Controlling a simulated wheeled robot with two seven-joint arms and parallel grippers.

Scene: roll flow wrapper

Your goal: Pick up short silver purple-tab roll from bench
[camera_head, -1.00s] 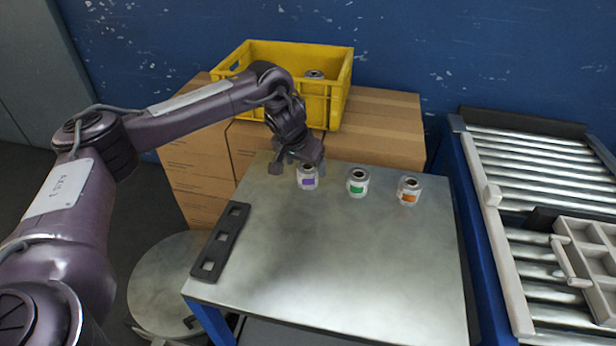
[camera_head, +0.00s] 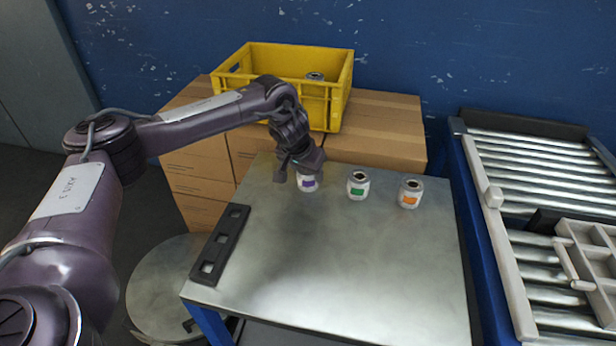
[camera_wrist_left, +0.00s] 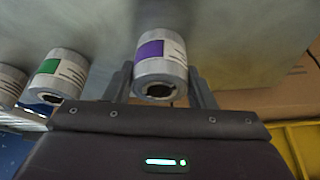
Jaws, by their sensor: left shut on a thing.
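The short silver roll with the purple tab (camera_head: 308,184) stands upright on the metal bench (camera_head: 330,260) near its back edge. My left gripper (camera_head: 301,175) has come down over it from behind and is shut on it. The gripper hides the roll's top in the head view. In the left wrist view the purple-tab roll (camera_wrist_left: 161,66) sits between the two fingers of my left gripper (camera_wrist_left: 160,88). My right gripper is not in view.
A green-tab roll (camera_head: 358,185) and an orange-tab roll (camera_head: 410,193) stand to the right on the bench. A dark slotted rack (camera_head: 221,244) lies at the left edge. A yellow crate (camera_head: 337,103) holding a roll sits on cardboard boxes (camera_head: 385,130) behind. A roller conveyor (camera_head: 525,160) is at the right.

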